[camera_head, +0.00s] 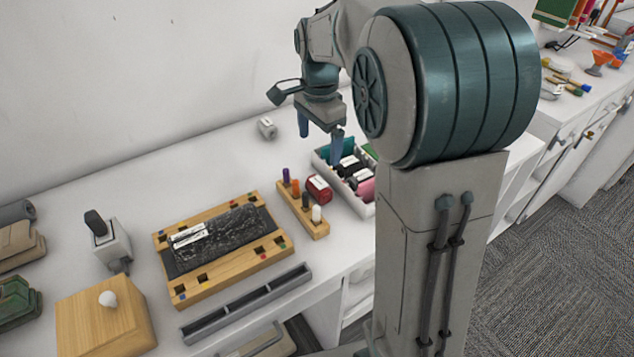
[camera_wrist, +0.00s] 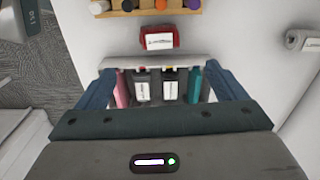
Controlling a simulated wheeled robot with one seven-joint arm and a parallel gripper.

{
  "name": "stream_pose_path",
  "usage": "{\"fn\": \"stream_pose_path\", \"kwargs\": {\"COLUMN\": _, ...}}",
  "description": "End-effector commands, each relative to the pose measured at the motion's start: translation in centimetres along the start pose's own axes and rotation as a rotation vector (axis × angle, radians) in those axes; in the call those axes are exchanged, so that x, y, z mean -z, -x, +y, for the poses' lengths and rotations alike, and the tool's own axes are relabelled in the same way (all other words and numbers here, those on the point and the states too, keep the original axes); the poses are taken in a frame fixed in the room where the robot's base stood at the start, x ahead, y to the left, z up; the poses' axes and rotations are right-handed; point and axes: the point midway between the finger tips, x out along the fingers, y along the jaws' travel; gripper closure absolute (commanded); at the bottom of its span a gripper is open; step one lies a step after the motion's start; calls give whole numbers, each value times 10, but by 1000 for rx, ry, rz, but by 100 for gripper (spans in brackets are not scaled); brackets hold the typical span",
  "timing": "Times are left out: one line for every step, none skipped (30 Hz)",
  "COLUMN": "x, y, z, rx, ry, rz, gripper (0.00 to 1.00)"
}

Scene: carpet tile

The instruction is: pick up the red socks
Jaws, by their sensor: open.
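The red socks (camera_head: 318,188) are a small rolled red bundle with a white label. They lie on the white counter between the wooden peg block and the white bin. In the wrist view the red socks (camera_wrist: 159,29) are at the top centre, beyond the bin's edge. My gripper (camera_head: 320,138) is open and empty, held above the counter near the bin. In the wrist view its two blue fingers (camera_wrist: 160,88) are spread, with the bin between and below them. The gripper is not touching the socks.
The white bin (camera_wrist: 155,60) holds pink, dark labelled and teal items. A wooden peg block (camera_head: 310,225) stands close beside the socks. A wooden frame (camera_head: 180,291) with a dark inlay is to the left.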

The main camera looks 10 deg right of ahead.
Motion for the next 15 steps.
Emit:
{"fn": "stream_pose_path", "kwargs": {"x": 0, "y": -4, "z": -2, "rx": -5, "ry": -11, "rz": -1, "gripper": 9}}
{"fn": "stream_pose_path", "kwargs": {"x": 0, "y": -7, "z": -2, "rx": -7, "ry": -15, "rz": -1, "gripper": 9}}
{"fn": "stream_pose_path", "kwargs": {"x": 0, "y": -13, "z": -2, "rx": -9, "ry": -18, "rz": -2, "gripper": 9}}
{"fn": "stream_pose_path", "kwargs": {"x": 0, "y": -18, "z": -3, "rx": -8, "ry": -19, "rz": -1, "gripper": 9}}
{"fn": "stream_pose_path", "kwargs": {"x": 0, "y": -24, "z": -2, "rx": -9, "ry": -19, "rz": -2, "gripper": 9}}
{"fn": "stream_pose_path", "kwargs": {"x": 0, "y": -32, "z": -2, "rx": -8, "ry": -19, "rz": -2, "gripper": 9}}
{"fn": "stream_pose_path", "kwargs": {"x": 0, "y": -39, "z": -2, "rx": -9, "ry": -19, "rz": -2, "gripper": 9}}
{"fn": "stream_pose_path", "kwargs": {"x": 0, "y": -45, "z": -2, "rx": -9, "ry": -19, "rz": -3, "gripper": 9}}
{"fn": "stream_pose_path", "kwargs": {"x": 0, "y": -53, "z": -2, "rx": -8, "ry": -18, "rz": -2, "gripper": 9}}
{"fn": "stream_pose_path", "kwargs": {"x": 0, "y": -58, "z": -1, "rx": -9, "ry": -18, "rz": -2, "gripper": 9}}
{"fn": "stream_pose_path", "kwargs": {"x": 0, "y": -64, "z": -1, "rx": -8, "ry": -18, "rz": -2, "gripper": 9}}
{"fn": "stream_pose_path", "kwargs": {"x": 0, "y": -70, "z": -2, "rx": -8, "ry": -18, "rz": -2, "gripper": 9}}
{"fn": "stream_pose_path", "kwargs": {"x": 0, "y": -74, "z": -2, "rx": -7, "ry": -18, "rz": -1, "gripper": 9}}
{"fn": "stream_pose_path", "kwargs": {"x": 0, "y": -77, "z": -2, "rx": -7, "ry": -18, "rz": -1, "gripper": 9}}
{"fn": "stream_pose_path", "kwargs": {"x": 0, "y": -81, "z": -2, "rx": -6, "ry": -17, "rz": -1, "gripper": 9}}
